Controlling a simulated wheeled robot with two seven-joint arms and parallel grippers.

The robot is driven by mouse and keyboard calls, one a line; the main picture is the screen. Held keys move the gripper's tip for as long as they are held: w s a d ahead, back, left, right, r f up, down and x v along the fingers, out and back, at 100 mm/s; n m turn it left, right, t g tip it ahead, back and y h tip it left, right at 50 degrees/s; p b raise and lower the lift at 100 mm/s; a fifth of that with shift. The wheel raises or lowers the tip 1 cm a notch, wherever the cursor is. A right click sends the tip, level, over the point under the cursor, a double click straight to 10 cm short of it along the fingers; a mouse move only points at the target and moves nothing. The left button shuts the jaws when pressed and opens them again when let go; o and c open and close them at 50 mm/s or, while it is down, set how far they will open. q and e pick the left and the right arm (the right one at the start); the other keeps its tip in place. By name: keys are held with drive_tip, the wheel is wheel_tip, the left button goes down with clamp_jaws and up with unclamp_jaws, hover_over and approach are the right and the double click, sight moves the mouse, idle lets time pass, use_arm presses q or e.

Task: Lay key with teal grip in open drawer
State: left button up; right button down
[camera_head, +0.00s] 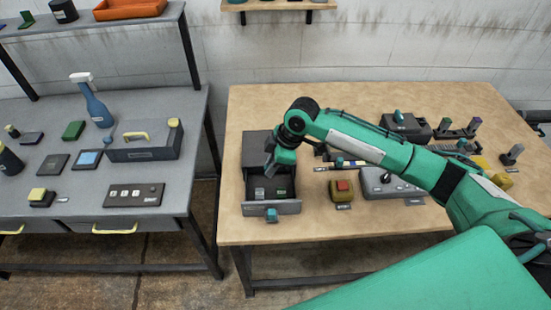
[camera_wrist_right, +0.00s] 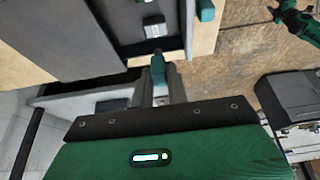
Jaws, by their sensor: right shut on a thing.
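The open drawer (camera_head: 290,207) belongs to a dark grey cabinet on the left of the wooden table and has a teal knob (camera_head: 271,214) on its front. Small grey-green items lie inside it. My right gripper (camera_head: 270,171) points down over the back of the drawer. In the right wrist view my right gripper (camera_wrist_right: 160,88) is shut on the key with teal grip (camera_wrist_right: 158,70). The drawer interior (camera_wrist_right: 122,15) is beyond it, with a small pale block (camera_wrist_right: 154,27) on its floor. The key cannot be made out in the head view. My left gripper does not show.
Several other items lie behind my right arm. A separate grey bench (camera_head: 85,205) with tools stands at the left. The table's front strip is clear.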

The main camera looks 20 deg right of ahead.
drive_tip(key=shift+d+f+b, duration=0.15)
drive_tip(key=shift+f+b, duration=0.35)
drive_tip(key=shift+f, duration=0.15)
drive_tip(key=shift+f+b, duration=2.75)
drive_tip(key=shift+f, duration=2.3)
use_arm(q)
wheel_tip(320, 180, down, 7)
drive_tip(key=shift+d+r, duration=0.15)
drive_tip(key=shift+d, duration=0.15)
use_arm(e)
drive_tip(key=c, duration=0.8)
unclamp_jaws()
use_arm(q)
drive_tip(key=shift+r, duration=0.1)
use_arm(e)
drive_tip(key=shift+r, duration=0.1)
